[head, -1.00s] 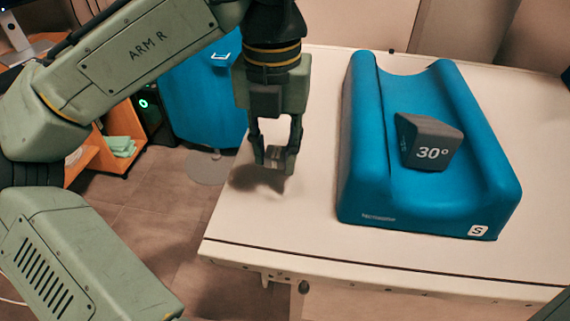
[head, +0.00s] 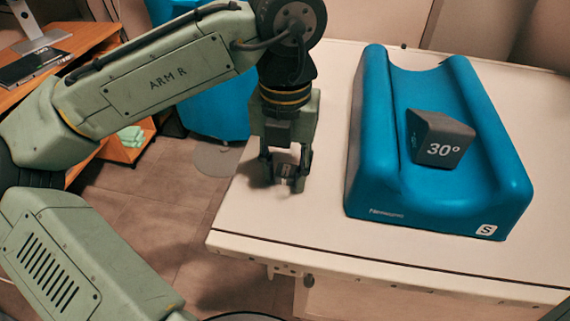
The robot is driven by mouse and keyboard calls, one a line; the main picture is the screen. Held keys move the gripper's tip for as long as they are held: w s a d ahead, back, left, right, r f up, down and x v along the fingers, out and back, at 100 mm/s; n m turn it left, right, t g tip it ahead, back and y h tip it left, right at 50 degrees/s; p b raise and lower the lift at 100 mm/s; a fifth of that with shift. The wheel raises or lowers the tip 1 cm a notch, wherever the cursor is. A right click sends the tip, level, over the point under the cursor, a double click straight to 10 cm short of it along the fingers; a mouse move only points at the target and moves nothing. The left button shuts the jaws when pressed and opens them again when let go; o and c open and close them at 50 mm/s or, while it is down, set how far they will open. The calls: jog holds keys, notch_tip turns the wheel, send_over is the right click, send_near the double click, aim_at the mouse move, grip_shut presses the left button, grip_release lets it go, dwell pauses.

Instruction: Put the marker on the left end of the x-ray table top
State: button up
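My gripper (head: 286,180) points straight down over the left end of the x-ray table top (head: 262,218). Its fingers are closed around a small grey, pale-faced piece, which looks like the marker (head: 285,172). Most of the marker is hidden by the fingers. The fingertips are low, at or just above the surface; I cannot tell whether the marker touches it.
A blue positioning cushion (head: 372,150) lies on the table right of my gripper, with a grey 30° wedge (head: 440,138) in its hollow. Bare table top lies in front of my gripper. A wooden desk (head: 75,50) and a blue object (head: 205,108) stand beyond the table's left end.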

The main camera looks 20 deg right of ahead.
aim_at(285, 174)
jog(key=shift+o, duration=1.2)
jog(key=shift+r, duration=0.1)
notch_tip(285, 174, up, 12)
jog(key=shift+r+p, duration=0.15)
jog(key=shift+p, duration=0.3)
